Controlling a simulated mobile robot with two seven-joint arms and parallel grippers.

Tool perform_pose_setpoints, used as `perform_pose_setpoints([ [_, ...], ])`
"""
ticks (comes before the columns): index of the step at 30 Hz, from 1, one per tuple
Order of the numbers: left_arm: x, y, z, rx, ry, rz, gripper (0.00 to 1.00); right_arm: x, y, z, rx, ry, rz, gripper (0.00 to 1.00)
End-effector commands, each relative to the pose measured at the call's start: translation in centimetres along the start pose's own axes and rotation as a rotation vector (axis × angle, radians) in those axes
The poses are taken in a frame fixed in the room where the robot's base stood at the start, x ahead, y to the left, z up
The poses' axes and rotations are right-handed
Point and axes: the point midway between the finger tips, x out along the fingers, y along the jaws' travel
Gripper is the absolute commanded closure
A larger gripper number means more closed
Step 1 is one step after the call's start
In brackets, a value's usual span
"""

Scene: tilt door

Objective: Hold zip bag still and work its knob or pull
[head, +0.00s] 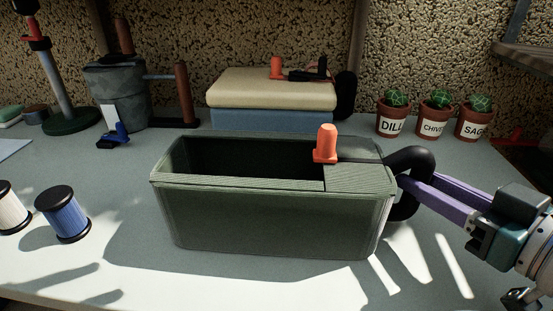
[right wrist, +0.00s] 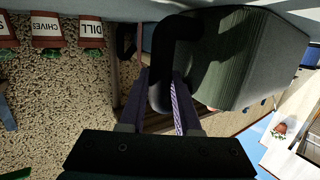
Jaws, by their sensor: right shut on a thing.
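The zip bag (head: 270,225) is a dark green, box-shaped container in the middle of the table in the head view. Its top is open over most of its length, with a cover piece at the right end. An orange knob (head: 326,143) stands upright at the left edge of that cover. A black loop handle (head: 410,155) sticks out from the bag's right end. My right gripper (head: 407,182) is shut on this handle. In the right wrist view the handle (right wrist: 178,38) runs between the purple fingers, beside the bag's green wall (right wrist: 240,60). My left gripper is not in view.
Behind the bag is a cream-topped blue box (head: 270,90) with another orange knob. Potted cacti (head: 392,115) stand back right. A grey bucket-like container (head: 117,90) stands back left. Blue (head: 63,213) and white spools stand front left. The table in front of the bag is clear.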

Motion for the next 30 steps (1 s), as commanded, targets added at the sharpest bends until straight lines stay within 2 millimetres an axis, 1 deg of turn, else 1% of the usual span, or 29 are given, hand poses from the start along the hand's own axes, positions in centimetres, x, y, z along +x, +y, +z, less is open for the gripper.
perform_pose_setpoints([
  [1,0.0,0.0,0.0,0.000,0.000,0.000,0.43,0.0,0.0,0.1,-0.002,-0.002,0.000,1.00],
  [2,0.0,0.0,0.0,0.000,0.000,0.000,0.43,0.0,0.0,0.1,-0.002,-0.002,0.000,0.65],
  [10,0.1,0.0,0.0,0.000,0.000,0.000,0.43,0.0,0.0,0.0,-0.001,-0.001,0.000,0.35],
  [11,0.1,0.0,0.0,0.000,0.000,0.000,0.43,0.0,0.0,0.0,-0.001,-0.001,0.000,0.33],
  [20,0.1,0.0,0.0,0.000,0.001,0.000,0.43,-0.3,0.0,0.1,0.000,-0.001,0.000,0.33],
  [23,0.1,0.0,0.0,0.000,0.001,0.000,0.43,-1.3,0.0,0.1,0.001,-0.002,0.001,0.33],
  [26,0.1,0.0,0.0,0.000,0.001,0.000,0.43,-2.9,-0.1,0.1,0.000,-0.004,-0.001,0.33],
  [30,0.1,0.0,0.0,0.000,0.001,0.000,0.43,-5.8,-0.1,0.2,0.001,-0.005,-0.001,0.33],
])
